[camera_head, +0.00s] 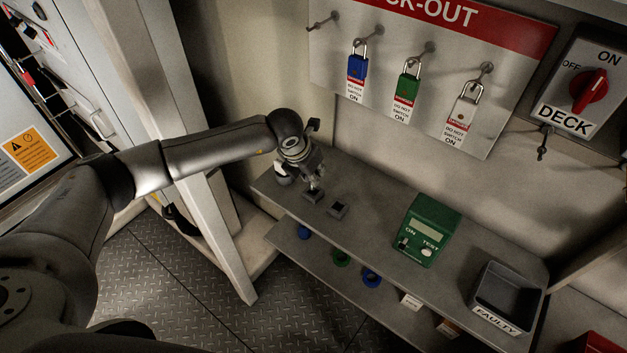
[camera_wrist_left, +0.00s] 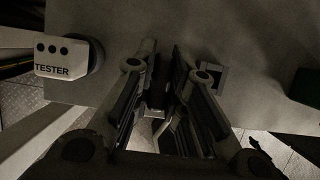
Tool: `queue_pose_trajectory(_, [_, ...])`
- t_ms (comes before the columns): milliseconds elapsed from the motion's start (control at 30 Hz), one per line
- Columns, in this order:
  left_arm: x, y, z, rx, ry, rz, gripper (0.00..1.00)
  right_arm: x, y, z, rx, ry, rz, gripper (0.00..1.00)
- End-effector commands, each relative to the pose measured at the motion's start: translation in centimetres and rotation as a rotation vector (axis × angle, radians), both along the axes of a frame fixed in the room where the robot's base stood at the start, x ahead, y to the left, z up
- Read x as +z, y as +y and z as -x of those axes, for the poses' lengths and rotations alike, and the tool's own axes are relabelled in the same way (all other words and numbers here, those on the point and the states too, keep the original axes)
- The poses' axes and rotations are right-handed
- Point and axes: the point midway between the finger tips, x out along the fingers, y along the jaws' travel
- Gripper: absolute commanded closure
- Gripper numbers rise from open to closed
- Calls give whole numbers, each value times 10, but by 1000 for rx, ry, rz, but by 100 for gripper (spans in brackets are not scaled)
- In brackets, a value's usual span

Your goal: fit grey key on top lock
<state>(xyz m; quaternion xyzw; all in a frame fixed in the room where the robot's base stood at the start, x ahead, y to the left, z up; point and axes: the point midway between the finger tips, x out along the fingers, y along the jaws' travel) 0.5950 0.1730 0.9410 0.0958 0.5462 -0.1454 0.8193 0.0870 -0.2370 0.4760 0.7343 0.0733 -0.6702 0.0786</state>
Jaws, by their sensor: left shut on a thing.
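My left gripper (camera_head: 314,184) points down at the left end of the grey shelf, just above a small dark square block. In the left wrist view its fingers (camera_wrist_left: 161,80) are close together around a small dark grey thing. The fingers hide most of it, so I cannot make out a key shape. A grey padlock (camera_head: 467,107) hangs on the right of the lock-out board, beside a green padlock (camera_head: 408,87) and a blue padlock (camera_head: 357,66). My gripper is well below and left of them. I cannot tell which is the top lock. My right gripper is out of view.
A square socket (camera_head: 338,210) sits right of my gripper; it also shows in the wrist view (camera_wrist_left: 213,77). A white TESTER piece (camera_wrist_left: 62,60) is left. A green test box (camera_head: 427,230) and FAULTY bin (camera_head: 508,293) stand right. Coloured rings lie on the lower shelf (camera_head: 322,265).

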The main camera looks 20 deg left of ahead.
Motion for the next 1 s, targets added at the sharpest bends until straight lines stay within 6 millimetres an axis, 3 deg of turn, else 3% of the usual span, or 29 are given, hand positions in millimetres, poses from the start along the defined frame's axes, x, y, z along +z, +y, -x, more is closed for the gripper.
queue_pose_trajectory(267, [53, 44, 34, 4, -4, -6, 100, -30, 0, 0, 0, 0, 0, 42])
queue_pose_trajectory(533, [77, 87, 71, 4, 0, -5, 100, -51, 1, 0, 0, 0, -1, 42])
queue_pose_trajectory(700, [87, 100, 83, 3, 2, -4, 100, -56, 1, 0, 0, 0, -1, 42])
queue_pose_trajectory(1000, [93, 106, 89, 1, 2, -3, 100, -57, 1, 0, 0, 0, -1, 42])
